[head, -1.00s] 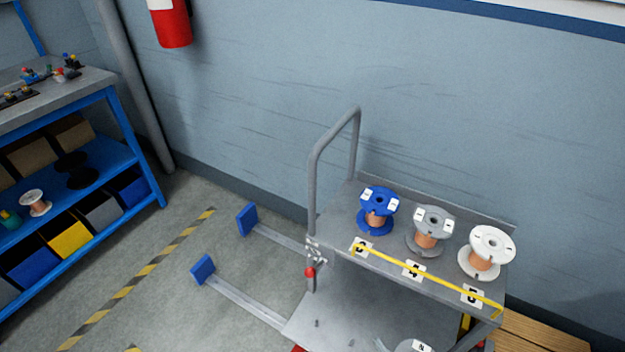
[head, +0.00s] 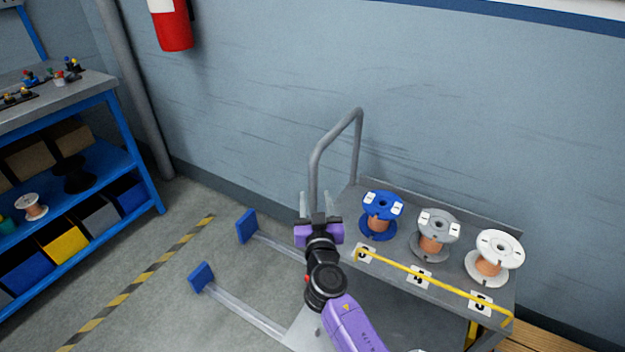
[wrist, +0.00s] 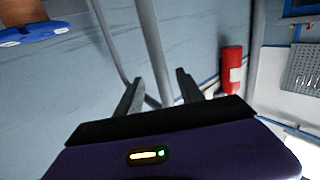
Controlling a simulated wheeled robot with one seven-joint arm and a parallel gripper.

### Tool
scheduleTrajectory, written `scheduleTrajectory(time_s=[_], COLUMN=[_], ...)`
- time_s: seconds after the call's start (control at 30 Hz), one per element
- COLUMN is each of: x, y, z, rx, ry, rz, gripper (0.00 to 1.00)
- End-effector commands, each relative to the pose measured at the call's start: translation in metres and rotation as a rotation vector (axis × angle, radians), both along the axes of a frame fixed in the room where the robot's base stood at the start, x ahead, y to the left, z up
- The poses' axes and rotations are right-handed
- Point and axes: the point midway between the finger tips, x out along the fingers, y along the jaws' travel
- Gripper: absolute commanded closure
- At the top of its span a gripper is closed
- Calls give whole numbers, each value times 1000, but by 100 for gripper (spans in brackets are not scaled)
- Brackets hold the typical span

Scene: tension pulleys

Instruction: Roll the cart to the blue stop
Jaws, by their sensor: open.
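The grey cart (head: 440,292) stands by the wall, with a blue, a grey and a white spool on its top shelf. Its grey tube handle (head: 336,135) rises at its left end. The blue stop shows as two blue blocks, one nearer the wall (head: 246,226) and one nearer me (head: 201,277), at the ends of floor rails left of the cart. My gripper (head: 318,205) is open and empty, in front of the handle's near post in the head view. In the wrist view, grey tubing (wrist: 152,50) passes between or behind the open fingers (wrist: 156,92); I cannot tell which.
A blue workbench (head: 125,140) with shelves and bins stands at the left. A fire extinguisher (head: 172,25) hangs on the wall. A yellow-black floor stripe (head: 140,280) crosses the floor between bench and rails. The floor between the blocks and the cart looks clear.

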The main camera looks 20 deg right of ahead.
Motion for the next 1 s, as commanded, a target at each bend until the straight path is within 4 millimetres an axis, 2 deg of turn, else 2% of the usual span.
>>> scheduleTrajectory(time_s=[0.13, 0.6, 0.8, 1.0], x=[12, 70, 81, 82], y=[-3, -24, -28, -29], z=[8, 8, 7, 8], rx=[-2, -2, -1, 0], ry=[-15, -15, -14, -15], rz=[-11, -11, -10, -10], gripper=[55, 55, 55, 55])
